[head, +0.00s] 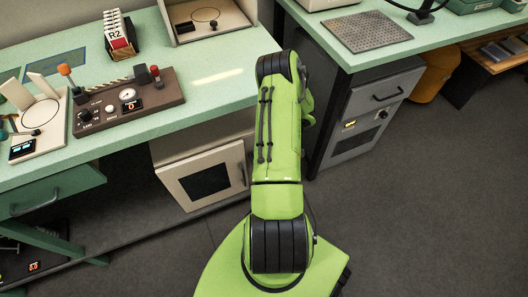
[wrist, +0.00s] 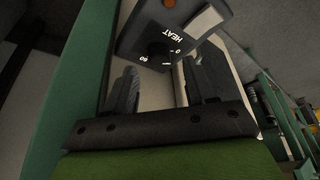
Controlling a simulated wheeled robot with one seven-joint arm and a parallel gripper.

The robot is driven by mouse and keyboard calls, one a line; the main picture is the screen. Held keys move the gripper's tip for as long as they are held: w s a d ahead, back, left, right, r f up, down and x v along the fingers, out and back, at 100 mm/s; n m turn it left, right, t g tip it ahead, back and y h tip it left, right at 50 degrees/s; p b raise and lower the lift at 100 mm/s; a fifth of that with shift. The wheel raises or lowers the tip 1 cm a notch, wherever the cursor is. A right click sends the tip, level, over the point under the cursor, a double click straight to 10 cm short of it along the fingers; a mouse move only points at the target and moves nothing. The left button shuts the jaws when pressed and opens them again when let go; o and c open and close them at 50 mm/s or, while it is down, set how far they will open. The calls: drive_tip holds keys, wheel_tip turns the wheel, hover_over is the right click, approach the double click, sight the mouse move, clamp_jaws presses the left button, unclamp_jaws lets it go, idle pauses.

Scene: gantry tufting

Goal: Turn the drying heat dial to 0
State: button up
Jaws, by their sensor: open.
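The heat dial (wrist: 156,50) is a dark round knob on a dark grey panel (wrist: 135,38) at the top middle of the wrist view. White lettering reads HEAT, with a 0 at one side and what looks like 90 at the other. The dial's pointer is too dark to read. My gripper (wrist: 160,68) is open, with one finger on each side of the dial's line in the picture. I cannot tell whether either finger touches the dial. In the head view my gripper is hidden behind my green arm.
An orange lamp (wrist: 169,3) and a pale switch (wrist: 205,22) sit on the same panel. In the head view a green-topped bench (head: 205,85) stands left, with a knobbed console (head: 128,100) on it. A grey cabinet (head: 375,103) stands right. Floor at lower right is clear.

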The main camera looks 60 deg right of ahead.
drive_tip(key=p+v, duration=0.3)
drive_tip(key=v, duration=1)
drive_tip(key=shift+f, duration=0.1)
